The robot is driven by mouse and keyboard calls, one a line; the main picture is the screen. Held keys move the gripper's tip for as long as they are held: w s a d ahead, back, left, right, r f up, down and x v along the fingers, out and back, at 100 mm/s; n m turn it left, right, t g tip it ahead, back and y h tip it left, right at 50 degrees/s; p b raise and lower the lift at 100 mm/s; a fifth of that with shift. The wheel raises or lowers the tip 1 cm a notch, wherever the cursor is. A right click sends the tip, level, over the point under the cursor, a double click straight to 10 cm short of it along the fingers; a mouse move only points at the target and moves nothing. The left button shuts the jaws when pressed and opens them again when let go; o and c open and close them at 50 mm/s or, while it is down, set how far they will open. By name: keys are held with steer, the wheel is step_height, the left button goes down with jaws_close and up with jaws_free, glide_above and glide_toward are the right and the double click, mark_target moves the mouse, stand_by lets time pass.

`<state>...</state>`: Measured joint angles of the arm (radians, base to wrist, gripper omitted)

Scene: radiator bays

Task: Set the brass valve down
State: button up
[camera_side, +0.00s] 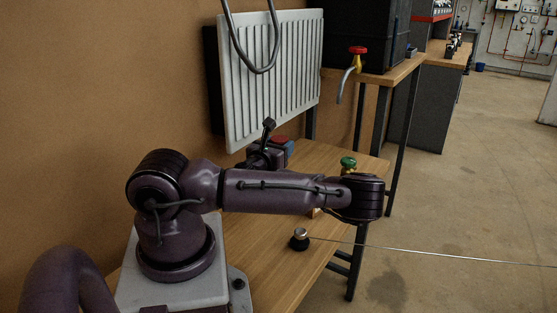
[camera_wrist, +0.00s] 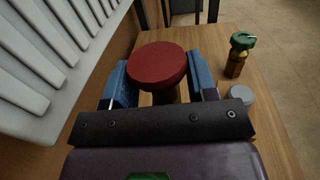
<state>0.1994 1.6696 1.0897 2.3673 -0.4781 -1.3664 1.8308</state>
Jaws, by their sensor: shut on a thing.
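My gripper (camera_wrist: 158,84) is shut on a valve with a round red top (camera_wrist: 157,64) and a brownish, brass-like body, mostly hidden below the top. Its blue fingers stand on either side of the valve. In the side view my gripper is partly hidden behind my arm, and the valve's red top (camera_side: 280,139) shows over the wooden bench (camera_side: 270,266). The valve looks about upright. I cannot tell whether its base touches the bench.
A green-capped brass fitting (camera_wrist: 237,55) stands on the bench to the right; its green cap (camera_side: 348,162) shows past my arm. A grey round cap (camera_wrist: 242,95) is nearer. A white radiator (camera_side: 275,75) hangs on the left wall. Bare wood lies between.

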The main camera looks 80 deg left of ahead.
steer(key=s+d+f+n+g+y, duration=0.45)
steer(key=s+n+g, duration=0.35)
steer(key=s+g, duration=0.25)
steer(key=shift+g+h, duration=0.25)
steer(key=shift+g, duration=0.2)
steer(key=shift+w+d+f, duration=0.1)
steer(key=shift+w+f, duration=0.05)
steer(key=shift+f, duration=1.85)
steer(key=shift+w+d+f, duration=0.1)
steer(key=shift+w+f, duration=0.05)
steer(key=shift+f, duration=1.85)
steer(key=shift+f, duration=0.2)
steer(key=o, duration=1.1)
steer(key=shift+o, duration=0.2)
steer(key=shift+r, duration=0.1)
steer(key=d, duration=0.7)
steer(key=shift+d, duration=0.25)
